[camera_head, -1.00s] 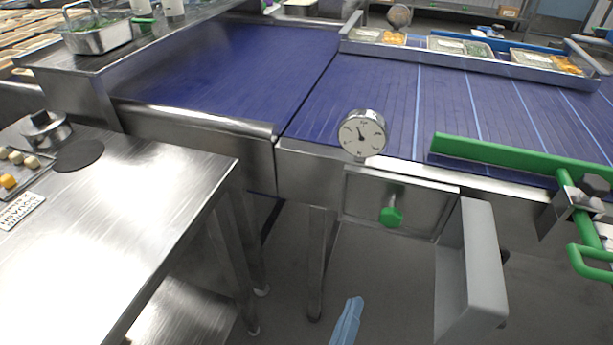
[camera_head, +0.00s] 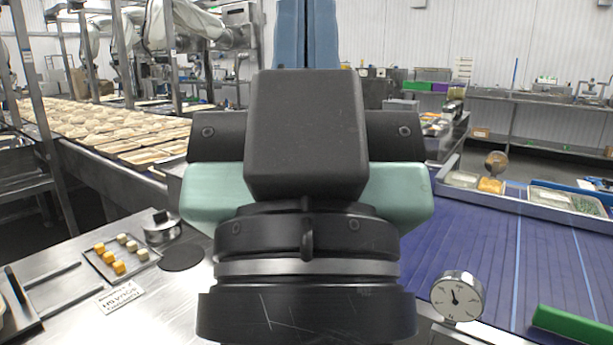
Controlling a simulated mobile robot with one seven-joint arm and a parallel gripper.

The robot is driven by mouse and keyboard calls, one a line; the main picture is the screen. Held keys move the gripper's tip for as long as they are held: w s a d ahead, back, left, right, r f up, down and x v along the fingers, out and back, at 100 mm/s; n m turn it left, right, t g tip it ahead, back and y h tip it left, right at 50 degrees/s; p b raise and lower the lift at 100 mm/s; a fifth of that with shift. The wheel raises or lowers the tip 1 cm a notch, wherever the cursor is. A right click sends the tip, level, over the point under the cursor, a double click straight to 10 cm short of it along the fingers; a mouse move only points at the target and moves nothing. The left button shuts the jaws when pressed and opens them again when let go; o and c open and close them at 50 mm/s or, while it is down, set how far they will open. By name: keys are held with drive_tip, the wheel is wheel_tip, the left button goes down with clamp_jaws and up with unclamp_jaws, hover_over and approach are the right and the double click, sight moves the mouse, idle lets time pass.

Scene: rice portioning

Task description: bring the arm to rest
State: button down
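My gripper (camera_head: 306,25) fills the middle of the head view, close to the camera and pointing up. It has a black body with pale green sides. Its two blue fingers stand side by side with only a thin line between them, so it looks shut. The fingertips run out of the top of the picture. No held thing shows between the fingers. My wrist, black with a silver band, hides much of the steel counter and the near belt behind it.
A steel counter (camera_head: 75,262) at lower left holds a small tray (camera_head: 102,267) of yellow and pale cubes. A round dial (camera_head: 457,297) stands by the blue conveyor (camera_head: 500,238) at right. A rack of filled trays (camera_head: 555,203) lies across the belt. Flat breads (camera_head: 90,125) line the back left.

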wheel_tip(320, 180, up, 19)
drive_tip(key=p, duration=1.7)
drive_tip(key=shift+r, duration=0.15)
